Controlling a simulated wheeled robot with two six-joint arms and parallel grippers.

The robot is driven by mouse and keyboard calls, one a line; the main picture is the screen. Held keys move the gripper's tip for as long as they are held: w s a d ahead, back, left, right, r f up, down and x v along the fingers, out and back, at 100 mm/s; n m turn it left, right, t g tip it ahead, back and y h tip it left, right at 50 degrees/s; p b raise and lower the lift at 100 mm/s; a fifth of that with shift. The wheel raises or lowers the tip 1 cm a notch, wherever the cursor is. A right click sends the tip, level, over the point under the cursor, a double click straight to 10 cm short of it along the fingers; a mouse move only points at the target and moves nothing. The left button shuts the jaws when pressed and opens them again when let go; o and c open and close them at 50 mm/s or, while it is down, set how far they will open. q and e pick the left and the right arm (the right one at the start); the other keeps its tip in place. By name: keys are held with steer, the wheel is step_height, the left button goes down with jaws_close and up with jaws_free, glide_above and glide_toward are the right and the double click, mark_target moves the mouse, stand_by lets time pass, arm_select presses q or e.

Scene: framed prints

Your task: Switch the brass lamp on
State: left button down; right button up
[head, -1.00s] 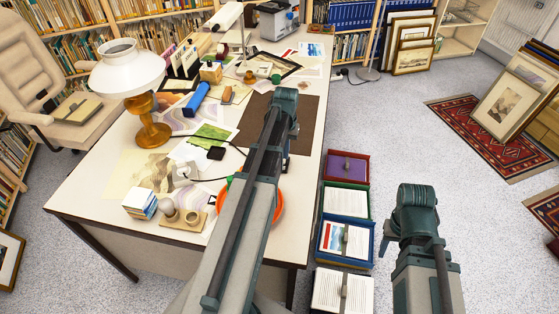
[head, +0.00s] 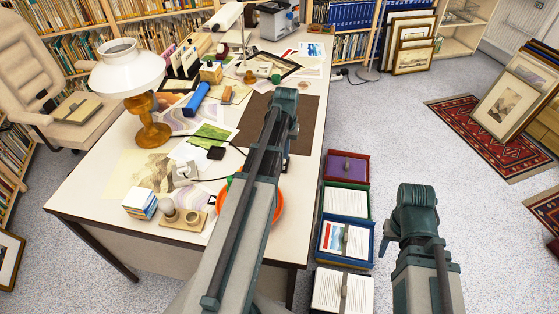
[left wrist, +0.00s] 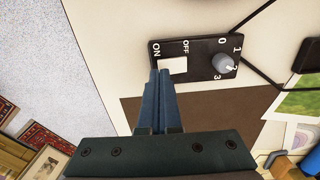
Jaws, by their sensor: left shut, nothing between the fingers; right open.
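The brass lamp (head: 150,128) with a white shade (head: 127,68) stands on the left side of the desk in the head view; no glow shows on it. In the left wrist view a black switch panel (left wrist: 196,47) lies on the desk with a pale rocker (left wrist: 172,65) between the words ON and OFF, and a grey dial numbered 0 to 3. My left gripper (left wrist: 164,74) is shut and empty, its tips at the ON end of the rocker; I cannot tell whether they touch. My forearm hides the panel in the head view. My right gripper (head: 387,238) is open, off the desk.
A black cord (left wrist: 262,75) runs from the panel. A dark brown mat (head: 306,112) and an orange dish (head: 279,207) lie beside my left arm. Storage boxes (head: 345,202) stand on the floor along the desk's right edge. The floor further right is clear up to the rugs.

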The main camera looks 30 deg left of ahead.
mark_target(285, 161)
arm_select(q)
steer(key=shift+f+b, duration=0.9)
stand_by(0.3)
step_height(285, 161, up, 7)
steer(key=p, duration=0.7)
stand_by(0.4)
